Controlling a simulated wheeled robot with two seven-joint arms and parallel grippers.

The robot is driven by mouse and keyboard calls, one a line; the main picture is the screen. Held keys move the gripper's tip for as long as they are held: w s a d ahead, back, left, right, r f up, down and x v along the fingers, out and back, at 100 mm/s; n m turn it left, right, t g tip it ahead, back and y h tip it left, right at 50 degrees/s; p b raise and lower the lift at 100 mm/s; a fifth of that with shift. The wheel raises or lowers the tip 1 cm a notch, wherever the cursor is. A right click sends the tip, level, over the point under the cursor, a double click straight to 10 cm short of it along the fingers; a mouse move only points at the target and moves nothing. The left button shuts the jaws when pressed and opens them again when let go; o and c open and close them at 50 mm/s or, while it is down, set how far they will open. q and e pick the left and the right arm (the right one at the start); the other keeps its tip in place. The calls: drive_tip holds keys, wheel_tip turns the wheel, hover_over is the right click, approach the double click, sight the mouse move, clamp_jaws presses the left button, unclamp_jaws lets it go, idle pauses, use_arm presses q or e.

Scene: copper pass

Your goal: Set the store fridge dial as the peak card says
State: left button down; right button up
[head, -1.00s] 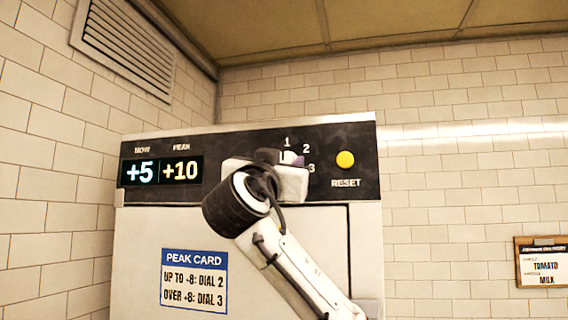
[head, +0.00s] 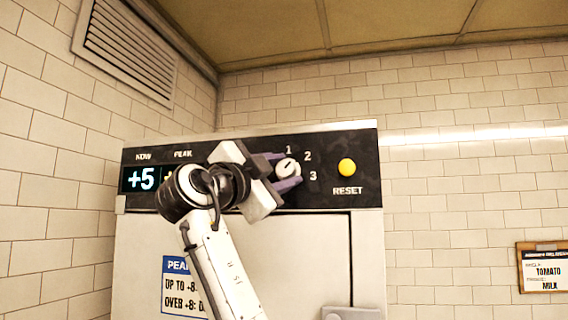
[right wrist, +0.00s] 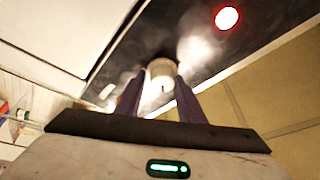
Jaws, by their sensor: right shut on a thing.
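The white fridge dial (head: 286,168) sits on the black panel (head: 360,190), with marks 1, 2 and 3 around it. Its dark pointer line slants up and right, roughly toward 2. My right gripper (head: 289,170) has its purple fingers on either side of the dial and is shut on it. The right wrist view shows the dial (right wrist: 162,72) between the fingertips. The peak card (head: 178,284) is partly hidden by my right arm. The display (head: 141,179) reads NOW +5; its PEAK number is mostly covered. My left gripper is out of view.
The fridge handle (head: 352,313) is at the bottom. A wall board (head: 543,267) reading tomato and milk hangs at far right.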

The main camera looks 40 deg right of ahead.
drive_tip(key=m+p, duration=0.1)
drive_tip(key=r+m+g+p, duration=0.1)
drive_tip(key=m, duration=0.1)
drive_tip(key=shift+a+r, duration=0.1)
drive_tip(key=shift+a, duration=0.1)
drive_tip(key=shift+c, duration=0.4)
drive_tip(key=m+g+p, duration=0.1)
drive_tip(key=m, duration=0.2)
drive_tip(key=shift+m+y, duration=0.3)
drive_tip(key=shift+y, duration=0.1)
drive_tip(key=shift+c, duration=0.3)
drive_tip(key=m, duration=0.2)
drive_tip(key=m+g+y, duration=0.1)
drive_tip(key=m, duration=0.1)
drive_tip(key=shift+m+y+p, duration=0.3)
drive_tip(key=shift+d, duration=0.1)
